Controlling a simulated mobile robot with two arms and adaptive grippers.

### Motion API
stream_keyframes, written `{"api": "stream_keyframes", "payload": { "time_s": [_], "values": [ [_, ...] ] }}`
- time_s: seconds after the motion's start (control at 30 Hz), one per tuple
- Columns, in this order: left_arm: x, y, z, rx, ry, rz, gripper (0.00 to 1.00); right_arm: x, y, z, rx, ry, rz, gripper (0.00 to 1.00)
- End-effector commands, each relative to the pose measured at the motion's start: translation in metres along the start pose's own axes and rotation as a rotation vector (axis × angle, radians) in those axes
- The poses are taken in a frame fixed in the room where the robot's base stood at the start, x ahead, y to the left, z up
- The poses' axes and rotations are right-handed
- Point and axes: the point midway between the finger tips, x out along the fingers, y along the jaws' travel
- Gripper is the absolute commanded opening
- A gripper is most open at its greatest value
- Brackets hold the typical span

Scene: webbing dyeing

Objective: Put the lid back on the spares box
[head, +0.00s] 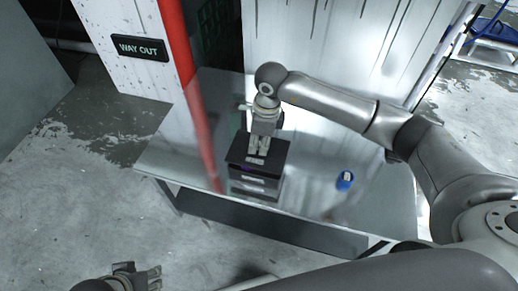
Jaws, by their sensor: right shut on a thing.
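The spares box (254,186) is a dark box with a pale label on its front, standing on the metal table. Its black lid (275,157) is over the top of the box, roughly level, with a small white label on it. I cannot tell whether the lid rests fully on the rim or sits slightly above it. My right gripper (258,151) points down from above, shut on the lid near its middle; its fingers hide the part they hold. My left gripper (154,278) is low at the bottom left, away from the table; its opening is unclear.
The metal table (315,205) has free room right of the box, apart from a small blue round item (345,180). A red post (188,85) rises close left of the box. A white panel with a "WAY OUT" sign (140,47) stands behind left.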

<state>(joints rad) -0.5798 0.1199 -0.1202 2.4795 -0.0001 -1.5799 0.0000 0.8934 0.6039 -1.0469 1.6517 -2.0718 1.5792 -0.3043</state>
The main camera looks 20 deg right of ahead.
Motion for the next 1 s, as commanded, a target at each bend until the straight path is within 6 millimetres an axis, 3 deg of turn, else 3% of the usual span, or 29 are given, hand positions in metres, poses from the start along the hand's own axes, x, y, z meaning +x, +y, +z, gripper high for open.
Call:
{"api": "stream_keyframes", "payload": {
  "time_s": [0.17, 0.57, 0.6, 0.73, 1.0],
  "values": [
    [0.007, 0.000, 0.003, 0.000, 0.000, 0.000, 0.43, 0.029, 0.000, -0.004, 0.001, 0.000, 0.002, 0.00],
    [0.010, 0.000, 0.003, 0.000, 0.000, 0.000, 0.43, 0.035, 0.000, -0.004, 0.001, -0.001, 0.000, 0.00],
    [0.009, 0.000, 0.003, 0.000, 0.000, 0.000, 0.43, 0.034, 0.000, -0.004, 0.001, 0.000, 0.000, 0.26],
    [0.009, 0.000, 0.003, 0.000, 0.000, 0.000, 0.43, 0.034, 0.000, -0.004, 0.001, 0.000, 0.001, 0.42],
    [0.009, 0.000, 0.003, 0.000, 0.000, 0.000, 0.43, 0.034, 0.000, -0.004, 0.001, 0.000, 0.001, 0.43]
  ]
}}
